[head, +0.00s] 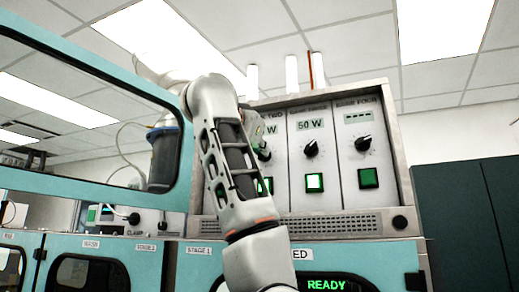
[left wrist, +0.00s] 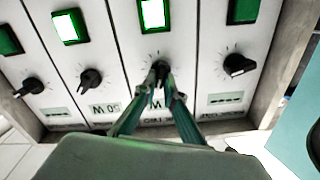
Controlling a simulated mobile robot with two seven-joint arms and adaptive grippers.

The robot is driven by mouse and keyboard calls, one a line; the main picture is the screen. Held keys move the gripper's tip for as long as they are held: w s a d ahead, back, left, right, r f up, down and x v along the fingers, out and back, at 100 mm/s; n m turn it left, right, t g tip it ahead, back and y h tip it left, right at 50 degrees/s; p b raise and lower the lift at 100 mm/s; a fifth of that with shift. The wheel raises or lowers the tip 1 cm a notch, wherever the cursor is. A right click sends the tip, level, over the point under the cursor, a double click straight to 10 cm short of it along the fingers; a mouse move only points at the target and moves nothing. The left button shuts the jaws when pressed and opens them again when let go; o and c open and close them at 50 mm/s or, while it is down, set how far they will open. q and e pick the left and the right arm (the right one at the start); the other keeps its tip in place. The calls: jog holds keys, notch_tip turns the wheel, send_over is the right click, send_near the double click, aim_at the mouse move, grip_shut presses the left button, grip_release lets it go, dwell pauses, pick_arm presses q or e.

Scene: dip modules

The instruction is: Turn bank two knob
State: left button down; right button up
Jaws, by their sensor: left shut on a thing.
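The bank two knob (left wrist: 161,70) is a dark round knob on a pale panel. In the left wrist view, which shows the panel upside down, it sits between the two fingertips of my left gripper (left wrist: 160,87). The gripper is shut on the knob, with a finger on each side. In the head view my left gripper (head: 259,143) reaches the panel, and my arm hides most of bank two. Only an edge of the knob (head: 264,154) shows there. A bright lit green button (left wrist: 153,15) belongs to the same bank. My right gripper is not in view.
The bank three knob (head: 311,148), with a 50 W display (head: 310,125), and the bank four knob (head: 363,144) stand to the right. Bank one's knob (left wrist: 238,65) is on the other side. A teal window frame (head: 90,55) stands left of my arm.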

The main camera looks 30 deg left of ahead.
pick_arm(q)
jog(key=m+b, duration=0.3)
jog(key=m, duration=0.5)
jog(key=shift+d+m+b, duration=0.1)
jog(key=shift+m+b, duration=0.2)
dwell(0.4)
dwell(0.3)
jog(key=c, duration=2.1)
grip_release()
jog(key=shift+c, duration=0.2)
jog(key=shift+w+f, duration=0.1)
jog(key=shift+w, duration=0.05)
